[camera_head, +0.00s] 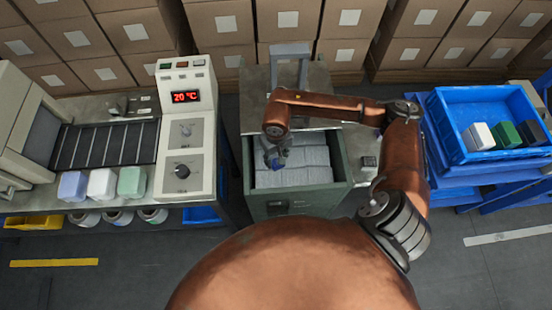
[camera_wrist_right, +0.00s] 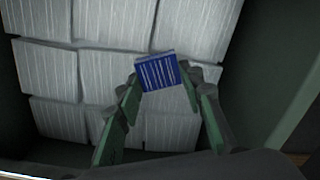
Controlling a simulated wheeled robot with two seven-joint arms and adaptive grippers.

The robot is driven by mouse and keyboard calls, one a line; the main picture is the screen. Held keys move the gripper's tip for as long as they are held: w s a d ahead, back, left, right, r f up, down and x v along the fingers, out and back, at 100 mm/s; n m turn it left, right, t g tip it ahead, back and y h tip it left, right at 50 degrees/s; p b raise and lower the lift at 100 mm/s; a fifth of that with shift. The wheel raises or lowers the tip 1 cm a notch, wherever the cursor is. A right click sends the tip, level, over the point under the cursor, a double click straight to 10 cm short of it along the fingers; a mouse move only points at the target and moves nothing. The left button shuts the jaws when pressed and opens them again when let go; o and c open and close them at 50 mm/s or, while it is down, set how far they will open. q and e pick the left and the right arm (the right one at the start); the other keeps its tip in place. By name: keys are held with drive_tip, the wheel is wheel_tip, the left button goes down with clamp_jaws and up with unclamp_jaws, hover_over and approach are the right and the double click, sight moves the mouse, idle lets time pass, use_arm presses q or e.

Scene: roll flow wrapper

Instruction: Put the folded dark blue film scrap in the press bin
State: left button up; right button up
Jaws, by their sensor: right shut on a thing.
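The folded dark blue film scrap (camera_wrist_right: 158,72) is a small square with pale stripes, held between the fingertips of my right gripper (camera_wrist_right: 160,85) in the right wrist view. In the head view my right gripper (camera_head: 275,155) points down over the left part of an open green-grey bin (camera_head: 340,190), which looks like the press bin. Pale grey ribbed blocks (camera_wrist_right: 115,20) cover the bin's floor below the scrap. I cannot tell the exact gap between scrap and blocks. My left gripper does not show.
A machine with a roller belt (camera_head: 105,145) and a red 20 °C display (camera_head: 186,97) stands left. Coloured blocks (camera_head: 102,184) line its front edge. A blue crate (camera_head: 455,110) with several blocks stands right. Stacked cartons (camera_head: 225,22) fill the back.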

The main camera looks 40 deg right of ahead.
sight(276, 161)
drive_tip(key=shift+f, duration=0.25)
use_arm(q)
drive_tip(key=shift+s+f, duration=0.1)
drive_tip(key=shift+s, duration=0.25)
use_arm(e)
drive_tip(key=o, duration=0.7)
drive_tip(key=shift+r, duration=0.1)
drive_tip(key=shift+o, duration=0.2)
drive_tip(key=shift+r, duration=0.35)
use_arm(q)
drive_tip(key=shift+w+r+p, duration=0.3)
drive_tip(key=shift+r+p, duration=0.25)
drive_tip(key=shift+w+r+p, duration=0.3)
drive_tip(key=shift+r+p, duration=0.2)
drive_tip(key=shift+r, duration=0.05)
use_arm(e)
wheel_tip(276, 161, up, 12)
drive_tip(key=shift+f, duration=0.2)
